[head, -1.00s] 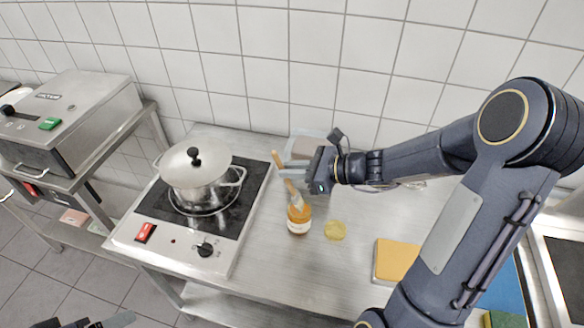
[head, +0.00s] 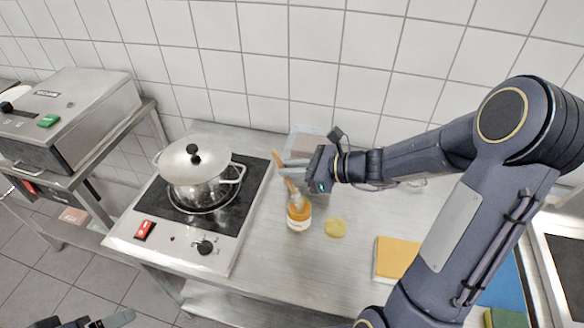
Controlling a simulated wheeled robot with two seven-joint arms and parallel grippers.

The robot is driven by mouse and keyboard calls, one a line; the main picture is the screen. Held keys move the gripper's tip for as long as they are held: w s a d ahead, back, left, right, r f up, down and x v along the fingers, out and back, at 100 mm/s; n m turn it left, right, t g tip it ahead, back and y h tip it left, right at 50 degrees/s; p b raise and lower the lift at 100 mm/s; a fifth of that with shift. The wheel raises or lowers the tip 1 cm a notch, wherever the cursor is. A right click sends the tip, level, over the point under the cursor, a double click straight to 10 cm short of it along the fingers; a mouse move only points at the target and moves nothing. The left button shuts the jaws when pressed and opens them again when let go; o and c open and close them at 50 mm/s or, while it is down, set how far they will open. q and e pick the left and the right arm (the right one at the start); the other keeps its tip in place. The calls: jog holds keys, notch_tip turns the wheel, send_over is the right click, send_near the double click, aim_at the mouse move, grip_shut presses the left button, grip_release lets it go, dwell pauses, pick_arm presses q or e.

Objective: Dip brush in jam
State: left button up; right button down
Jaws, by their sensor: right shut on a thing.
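The jam jar (head: 299,218) is an orange jar with a pale label, standing upright on the steel table right of the cooktop. A brush (head: 280,160) with a wooden handle leans steeply over it, its pale bristles (head: 297,199) at the jar's mouth. I cannot tell how deep the bristles reach. My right gripper (head: 289,167) is shut on the brush handle, above the jar. My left gripper (head: 110,321) shows only in part at the bottom left edge, away from the jar.
A lidded pot (head: 199,176) stands on the cooktop (head: 185,239) left of the jar. A clear container (head: 305,142) is behind my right gripper. A yellow-orange sponge or block (head: 396,259) lies to the right. The table front (head: 290,265) is clear.

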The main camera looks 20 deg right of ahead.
aim_at(292, 185)
jog(key=shift+f+b, duration=0.5)
jog(key=shift+f, duration=0.1)
dwell(1.2)
jog(key=shift+r, duration=0.1)
notch_tip(292, 185, up, 7)
jog(key=p, duration=0.6)
dwell(0.9)
